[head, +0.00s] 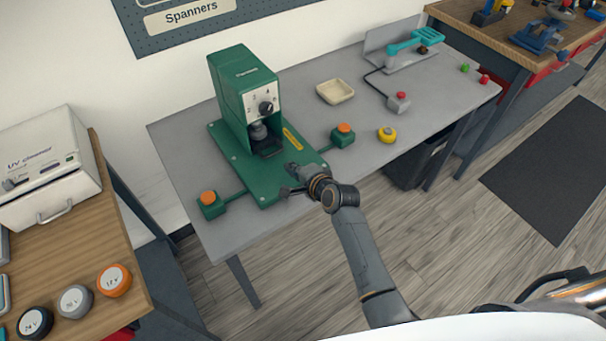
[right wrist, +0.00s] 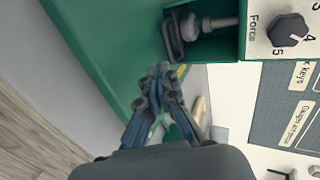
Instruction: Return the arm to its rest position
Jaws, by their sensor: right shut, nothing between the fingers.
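My right arm reaches in from the bottom right in the head view. Its gripper (head: 290,183) is over the front edge of the green press's base plate, on the grey table (head: 185,157). In the right wrist view the gripper (right wrist: 160,72) has its fingertips together with nothing between them. The green press (head: 232,78) stands upright behind the gripper, with a black dial and a grey ram over a dark holder. My left gripper is not in view.
Green boxes with orange buttons flank the press, left (head: 208,204) and right (head: 343,134). A yellow button (head: 387,134), cream tray (head: 335,91) and red-button box (head: 399,101) lie to the right. A wooden bench with a UV cleaner (head: 45,168) is at left. Floor in front is open.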

